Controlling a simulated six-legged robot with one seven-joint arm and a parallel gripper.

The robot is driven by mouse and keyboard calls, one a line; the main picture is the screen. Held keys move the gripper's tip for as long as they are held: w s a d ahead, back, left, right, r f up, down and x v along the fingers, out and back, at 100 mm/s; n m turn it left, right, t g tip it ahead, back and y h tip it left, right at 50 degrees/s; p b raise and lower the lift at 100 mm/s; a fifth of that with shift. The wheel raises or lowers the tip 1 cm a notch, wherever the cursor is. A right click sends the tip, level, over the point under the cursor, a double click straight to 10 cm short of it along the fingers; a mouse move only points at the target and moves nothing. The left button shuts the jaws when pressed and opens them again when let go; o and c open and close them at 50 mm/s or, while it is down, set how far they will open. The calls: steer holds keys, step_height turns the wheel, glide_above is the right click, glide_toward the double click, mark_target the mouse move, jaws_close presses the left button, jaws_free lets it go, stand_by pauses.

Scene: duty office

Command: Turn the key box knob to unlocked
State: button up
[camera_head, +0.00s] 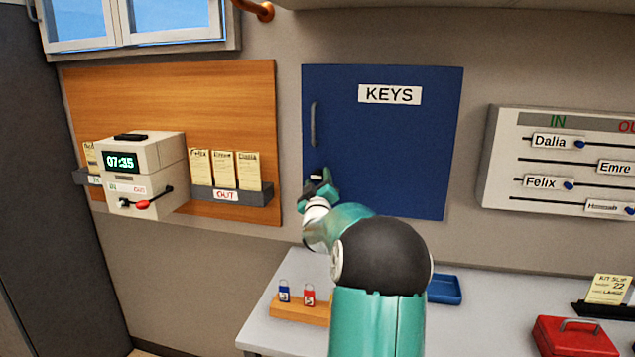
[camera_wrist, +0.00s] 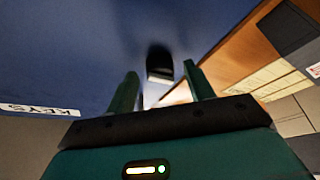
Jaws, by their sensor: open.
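The blue key box (camera_head: 400,150) hangs on the wall, its door shut. It has a white KEYS label (camera_head: 390,94) and a vertical handle (camera_head: 313,124) at its left edge. My gripper (camera_head: 322,177) is at the lower left of the door, below the handle. In the wrist view, a dark knob (camera_wrist: 160,62) stands out from the blue door, in line with the gap between the open fingers of my gripper (camera_wrist: 162,85). Whether the fingers touch it I cannot tell. In the head view my gripper largely hides the knob, and its marks do not show.
A time clock (camera_head: 145,170) and an OUT card rack (camera_head: 232,194) are left of the key box. An IN/OUT board (camera_head: 560,160) is to the right. The desk (camera_head: 480,315) below holds a wooden padlock stand (camera_head: 300,308), a blue tray (camera_head: 444,290) and a red cash box (camera_head: 575,337).

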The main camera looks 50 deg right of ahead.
steer(key=shift+w+d, duration=0.15)
steer(key=shift+c, duration=0.4)
steer(key=c, duration=0.9)
